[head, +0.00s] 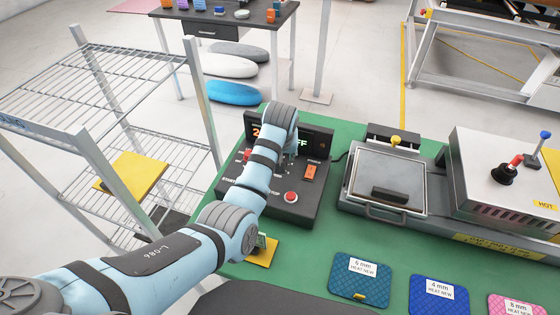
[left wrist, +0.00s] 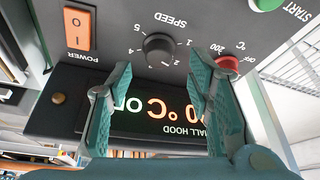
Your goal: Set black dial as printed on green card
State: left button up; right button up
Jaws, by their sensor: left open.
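The black dial (left wrist: 159,48), labelled SPEED with numbers around it, shows upside down in the left wrist view on a dark control box (head: 308,205). My left gripper (left wrist: 162,68) is open, its two green fingers apart on either side of the dial and pointing at the panel. I cannot tell whether they touch it or which number the dial points to. In the head view my left arm hides the gripper and the dial. A small pale greenish piece (head: 262,240) shows beside an ochre piece (head: 263,255), partly behind my arm; I cannot read it or confirm it is the green card.
The box also carries a red knob (left wrist: 228,65), an orange power switch (left wrist: 77,31), a red button (head: 290,197) and a lit display (left wrist: 160,110). A press (head: 388,178) stands right of it. Blue pads (head: 361,279) lie in front. A wire rack (head: 130,85) stands left.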

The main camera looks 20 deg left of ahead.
pick_arm(q)
jog(key=x, duration=0.2)
jog(key=b+x, duration=0.1)
jog(key=x, duration=0.1)
jog(key=shift+w+f, duration=0.2)
jog(key=shift+w, duration=0.15)
jog(key=shift+s+r, duration=0.25)
grip_shut()
pick_arm(e)
jog(key=shift+w+f, duration=0.6)
jog(key=shift+r, duration=0.1)
